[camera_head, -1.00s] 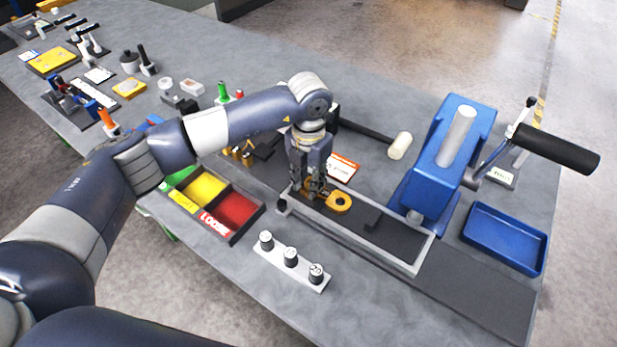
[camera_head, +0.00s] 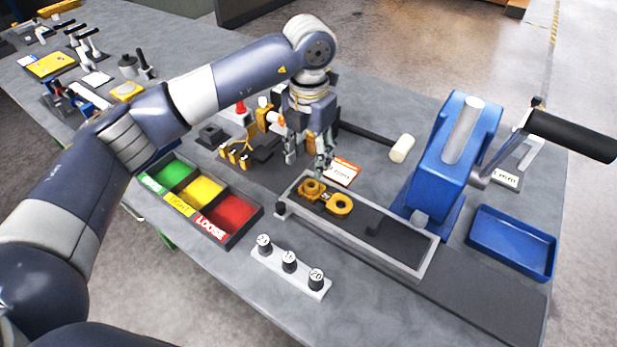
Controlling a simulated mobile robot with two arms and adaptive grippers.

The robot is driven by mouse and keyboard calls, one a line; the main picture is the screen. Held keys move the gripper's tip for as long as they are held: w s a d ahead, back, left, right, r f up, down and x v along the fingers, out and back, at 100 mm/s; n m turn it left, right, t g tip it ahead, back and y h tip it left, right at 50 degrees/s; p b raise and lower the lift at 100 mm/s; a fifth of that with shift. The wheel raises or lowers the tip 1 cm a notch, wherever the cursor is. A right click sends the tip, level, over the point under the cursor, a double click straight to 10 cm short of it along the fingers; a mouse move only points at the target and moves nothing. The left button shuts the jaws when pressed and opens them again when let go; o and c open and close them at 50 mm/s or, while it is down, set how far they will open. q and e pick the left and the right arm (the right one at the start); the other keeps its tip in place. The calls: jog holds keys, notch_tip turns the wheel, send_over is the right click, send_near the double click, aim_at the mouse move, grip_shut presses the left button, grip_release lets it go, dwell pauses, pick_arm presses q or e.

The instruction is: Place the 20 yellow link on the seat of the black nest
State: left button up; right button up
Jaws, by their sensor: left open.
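A yellow link (camera_head: 334,207) with two ring-shaped ends lies flat inside the left part of the long black nest (camera_head: 402,246), which has a grey raised frame. No number on the link is readable. My left gripper (camera_head: 308,163) is open and empty, above and just behind the link, pointing down and apart from it. Whether the link sits fully down on the seat cannot be told from this angle. My right gripper is not in view.
A blue press (camera_head: 449,155) with a black-handled lever stands right of the nest, by a blue tray (camera_head: 512,243). A green-yellow-red bin (camera_head: 246,226) and a white block with three numbered knobs (camera_head: 290,267) are in front. Several yellow parts (camera_head: 236,156) stand left of the gripper.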

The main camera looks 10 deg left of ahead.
pick_arm(q)
jog(key=shift+r+b, duration=0.3)
jog(key=shift+r, duration=1.45)
